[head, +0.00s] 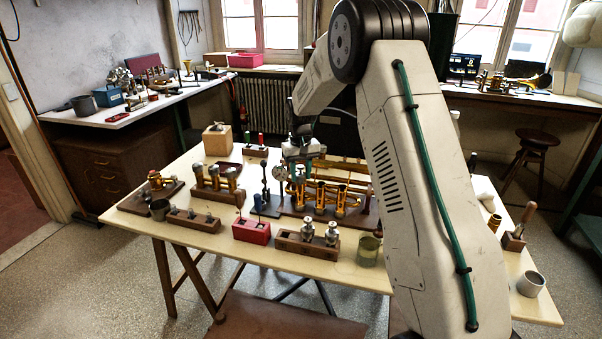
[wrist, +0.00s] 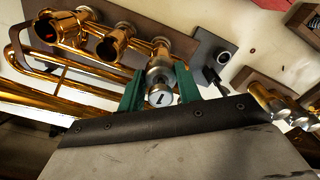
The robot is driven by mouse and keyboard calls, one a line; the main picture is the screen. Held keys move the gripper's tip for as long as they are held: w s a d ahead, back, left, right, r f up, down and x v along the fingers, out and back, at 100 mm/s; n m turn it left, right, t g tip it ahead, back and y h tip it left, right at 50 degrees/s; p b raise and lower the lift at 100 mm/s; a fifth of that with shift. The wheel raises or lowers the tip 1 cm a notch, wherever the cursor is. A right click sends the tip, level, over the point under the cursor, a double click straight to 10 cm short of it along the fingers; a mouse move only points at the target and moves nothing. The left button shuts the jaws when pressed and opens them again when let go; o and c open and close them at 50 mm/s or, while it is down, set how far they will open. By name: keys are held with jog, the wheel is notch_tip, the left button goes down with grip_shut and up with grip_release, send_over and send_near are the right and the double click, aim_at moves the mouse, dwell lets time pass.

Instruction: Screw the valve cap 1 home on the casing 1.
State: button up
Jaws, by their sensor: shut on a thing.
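Valve cap 1 (wrist: 160,97), a silver disc marked "1", is between the green fingers of my gripper (wrist: 160,92) in the wrist view. My gripper is shut on it. A silver cylindrical part (wrist: 160,74) lies just beyond the cap, in line with it; casing 1 is largely hidden there. The brass horn's open casings (wrist: 108,46) stand in a row to the left. In the head view my gripper (head: 298,160) is over the left end of the brass valve assembly (head: 321,196). The cap is hidden there, and I cannot tell whether it is fully seated.
A red block (head: 251,231) and a wooden block with silver valves (head: 306,244) stand at the table's front. A wooden rack of brass-and-silver parts (head: 218,187) is left of the horn. A metal cup (head: 369,250) is front right.

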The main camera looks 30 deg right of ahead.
dwell(0.3)
jog(key=m, duration=0.5)
jog(key=shift+m, duration=0.4)
jog(key=shift+a+m, duration=0.1)
jog(key=shift+m, duration=0.4)
jog(key=m, duration=0.3)
jog(key=shift+w+m, duration=0.1)
jog(key=shift+m, duration=0.3)
jog(key=m, duration=0.3)
jog(key=shift+m, duration=1)
